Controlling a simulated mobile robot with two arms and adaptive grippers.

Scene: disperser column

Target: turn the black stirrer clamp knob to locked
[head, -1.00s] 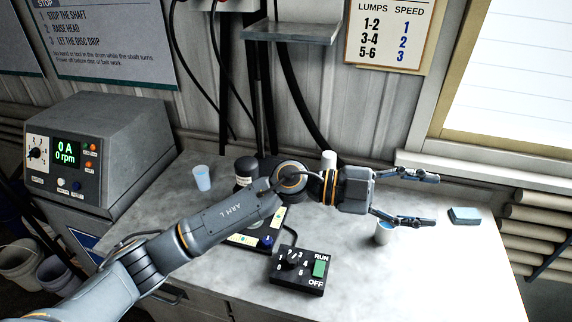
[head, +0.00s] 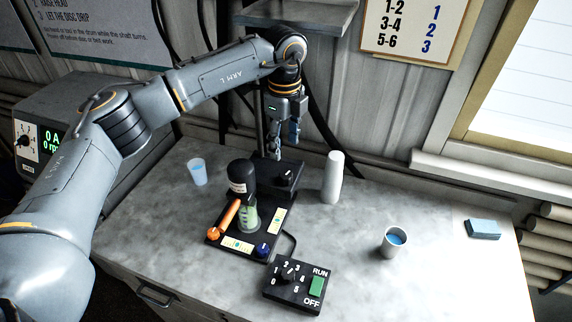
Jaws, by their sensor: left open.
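A small stirrer (head: 240,180) with a black head stands on a dark base. Behind it, to the right, is a black block with a black knob (head: 286,174) bearing a white mark, which looks like the clamp knob. Its lock setting is too small to read. My left gripper (head: 284,148) points down just above this knob, open and empty, its fingers partly overlapping the dark post behind. I cannot tell whether they touch the knob. My right gripper is not in view.
An orange handle (head: 229,214) and a blue knob (head: 263,248) are on the stirrer. In front is a speed box (head: 292,292). A white cylinder (head: 333,178) stands close right of the block. Cups (head: 198,173) (head: 396,242) stand apart. A shelf (head: 300,16) overhangs behind.

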